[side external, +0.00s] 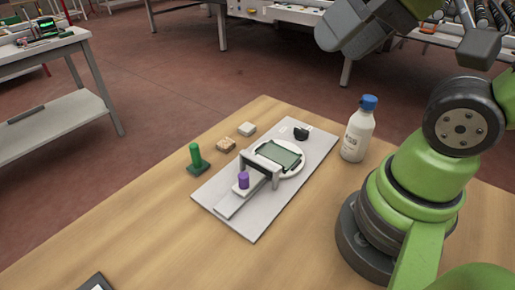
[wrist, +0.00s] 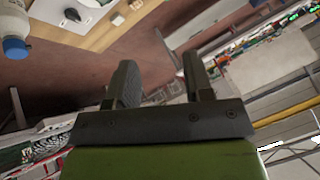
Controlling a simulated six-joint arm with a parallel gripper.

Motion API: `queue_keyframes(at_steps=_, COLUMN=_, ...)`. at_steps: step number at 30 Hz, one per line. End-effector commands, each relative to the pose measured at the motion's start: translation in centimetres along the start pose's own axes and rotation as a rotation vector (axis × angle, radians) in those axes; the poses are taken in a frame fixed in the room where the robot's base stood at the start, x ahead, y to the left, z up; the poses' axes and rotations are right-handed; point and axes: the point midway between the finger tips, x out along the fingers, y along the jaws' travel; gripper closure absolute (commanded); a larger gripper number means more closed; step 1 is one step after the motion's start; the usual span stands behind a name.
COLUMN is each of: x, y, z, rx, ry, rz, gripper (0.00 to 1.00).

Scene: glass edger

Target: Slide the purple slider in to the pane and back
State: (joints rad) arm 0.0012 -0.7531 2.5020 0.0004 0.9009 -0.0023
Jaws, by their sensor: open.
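The purple slider (side external: 243,180) is a small purple knob on a light track at the near left end of a grey base plate (side external: 257,222). A white bridge (side external: 262,163) stands over the track between the knob and the pane. The greenish glass pane (side external: 279,154) lies on a round white holder beyond the bridge. My gripper (wrist: 163,82) shows in the wrist view with its two dark fingers apart and nothing between them. It is away from the slider, pointing out over the floor. The fingers are not clearly seen in the side view.
A white bottle with a blue cap (side external: 358,130) stands right of the plate. A green peg on a dark base (side external: 196,157), a brown block (side external: 226,145) and a pale block (side external: 247,129) sit left of it. A black knob (side external: 302,132) is at the plate's far end. The near wooden tabletop is mostly clear.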

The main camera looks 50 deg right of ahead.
Motion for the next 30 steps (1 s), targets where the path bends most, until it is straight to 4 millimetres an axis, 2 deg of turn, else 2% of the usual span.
queue_keyframes(at_steps=10, x=0.0, y=0.0, z=0.0, rx=0.001, ry=-0.001, rz=0.000, gripper=0.53)
queue_keyframes(at_steps=11, x=0.0, y=0.0, z=0.0, rx=0.001, ry=-0.001, rz=0.000, gripper=0.57)
queue_keyframes(at_steps=12, x=0.0, y=0.0, z=-0.1, rx=0.001, ry=-0.002, rz=0.001, gripper=0.67)
queue_keyframes(at_steps=17, x=1.1, y=-0.3, z=-0.8, rx=0.011, ry=-0.050, rz=0.024, gripper=0.68)
queue_keyframes(at_steps=20, x=2.9, y=-0.6, z=-1.8, rx=0.024, ry=-0.119, rz=0.063, gripper=0.68)
queue_keyframes(at_steps=23, x=5.7, y=-1.0, z=-2.7, rx=0.037, ry=-0.200, rz=0.114, gripper=0.68)
queue_keyframes(at_steps=26, x=8.9, y=-1.3, z=-3.1, rx=0.046, ry=-0.275, rz=0.170, gripper=0.68)
queue_keyframes(at_steps=30, x=13.8, y=-1.5, z=-2.7, rx=0.049, ry=-0.375, rz=0.250, gripper=0.68)
